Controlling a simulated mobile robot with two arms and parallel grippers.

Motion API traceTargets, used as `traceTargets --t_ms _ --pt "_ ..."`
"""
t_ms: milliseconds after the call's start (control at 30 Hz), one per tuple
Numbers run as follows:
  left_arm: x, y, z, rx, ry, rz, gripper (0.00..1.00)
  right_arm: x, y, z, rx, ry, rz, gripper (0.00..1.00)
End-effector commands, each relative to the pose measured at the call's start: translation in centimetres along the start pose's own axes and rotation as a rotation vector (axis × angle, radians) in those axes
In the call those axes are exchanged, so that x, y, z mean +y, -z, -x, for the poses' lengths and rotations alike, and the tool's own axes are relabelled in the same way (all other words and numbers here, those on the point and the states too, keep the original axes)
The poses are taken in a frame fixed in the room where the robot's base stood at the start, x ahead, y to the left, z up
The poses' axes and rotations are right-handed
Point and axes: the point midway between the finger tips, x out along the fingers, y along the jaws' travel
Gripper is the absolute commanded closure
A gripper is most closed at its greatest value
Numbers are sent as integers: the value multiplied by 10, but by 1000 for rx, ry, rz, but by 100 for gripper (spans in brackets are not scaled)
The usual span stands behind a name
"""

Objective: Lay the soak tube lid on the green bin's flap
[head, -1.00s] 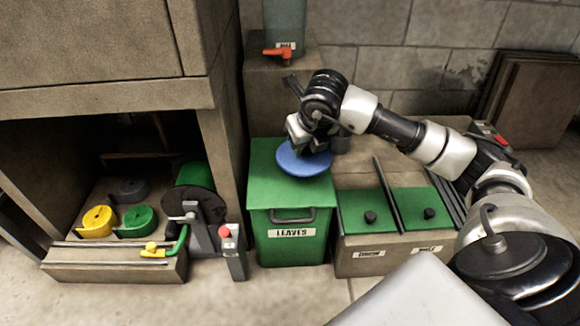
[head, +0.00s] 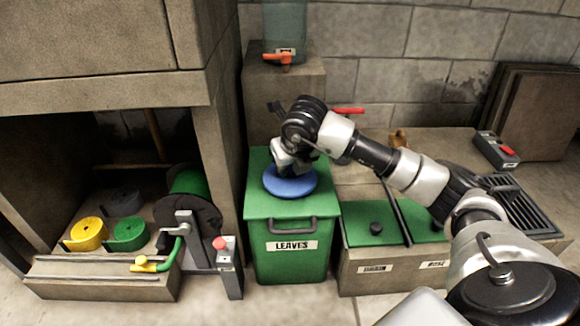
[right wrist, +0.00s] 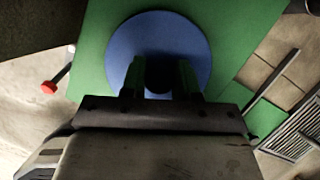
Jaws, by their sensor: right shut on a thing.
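The soak tube lid is a round blue disc (head: 290,184) lying over the top of the green bin, within its edges. The green bin (head: 291,252) has a flat green flap (head: 262,206), a dark handle and a LEAVES label. My right gripper (head: 288,168) points down at the lid's middle and is shut on its dark knob. In the right wrist view the lid (right wrist: 190,35) shows beyond the fingers (right wrist: 160,80), with green flap around it. The lid looks flat on or very close to the flap; I cannot tell if it touches. My left gripper is not in view.
Two low green lids with dark knobs (head: 376,228) lie right of the bin. A reel stand with a red button (head: 220,243) is close on the left. A tank with an orange tap (head: 278,58) stands behind. A grey box with a red switch (head: 497,150) lies far right.

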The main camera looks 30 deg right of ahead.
Motion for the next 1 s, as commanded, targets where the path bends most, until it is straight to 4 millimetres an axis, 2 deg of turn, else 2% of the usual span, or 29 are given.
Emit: traceTargets --t_ms 33,67,200,233,567,667,1000 --pt "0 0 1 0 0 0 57 0 1 -2 1 1 0 93" --pt "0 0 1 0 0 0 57 0 1 -2 1 0 0 68" --pt "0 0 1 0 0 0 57 0 1 -2 1 1 0 47" --pt "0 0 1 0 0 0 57 0 1 -2 1 1 0 44" --pt "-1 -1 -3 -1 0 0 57 0 -1 4 0 1 0 44" --pt "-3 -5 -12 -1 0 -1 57 -1 -2 19 -1 2 1 44" --pt "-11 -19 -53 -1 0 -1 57 0 -3 91 -1 1 1 44"
